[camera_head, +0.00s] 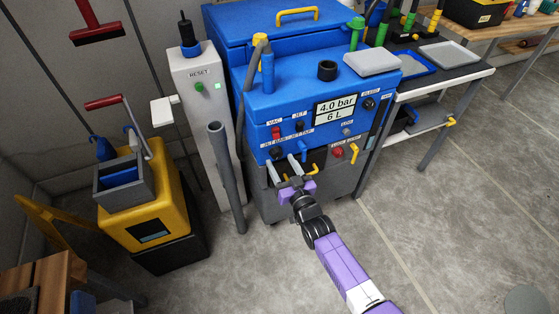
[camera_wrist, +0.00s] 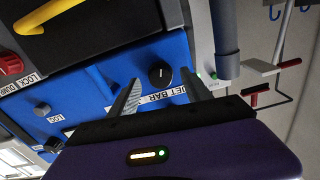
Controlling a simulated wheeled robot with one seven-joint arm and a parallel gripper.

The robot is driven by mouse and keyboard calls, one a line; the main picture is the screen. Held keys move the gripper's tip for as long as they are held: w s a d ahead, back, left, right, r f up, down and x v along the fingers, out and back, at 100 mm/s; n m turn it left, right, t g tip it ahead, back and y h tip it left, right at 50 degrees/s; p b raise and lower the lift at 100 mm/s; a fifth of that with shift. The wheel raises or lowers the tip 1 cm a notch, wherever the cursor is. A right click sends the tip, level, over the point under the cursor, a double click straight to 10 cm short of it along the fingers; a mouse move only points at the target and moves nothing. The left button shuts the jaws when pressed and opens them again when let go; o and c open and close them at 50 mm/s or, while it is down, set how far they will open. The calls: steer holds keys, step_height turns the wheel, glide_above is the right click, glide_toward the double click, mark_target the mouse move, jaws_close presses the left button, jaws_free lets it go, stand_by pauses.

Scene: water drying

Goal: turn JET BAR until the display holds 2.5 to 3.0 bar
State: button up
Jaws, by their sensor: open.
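The JET BAR knob is a round black dial on the blue front panel of the machine. It shows in the head view (camera_head: 275,153) and in the wrist view (camera_wrist: 160,74), with its label beside it. My gripper (camera_head: 281,160) is open and points at the panel. In the wrist view its two grey fingers (camera_wrist: 161,77) stand apart, with the knob seen between their tips. I cannot tell whether the tips reach alongside the knob or stop short; no contact shows. The display (camera_head: 335,108) reads 4.0 bar and 6 L.
A red LOCK DUMP knob (camera_head: 337,153) and a yellow bent handle (camera_head: 353,152) sit right of my gripper. A red VAC switch (camera_head: 276,133) and black JET switch (camera_head: 299,128) lie above. A grey upright pipe (camera_head: 227,177) stands at left. Floor in front is clear.

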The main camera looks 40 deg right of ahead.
steer(key=shift+x, duration=1)
jaws_close()
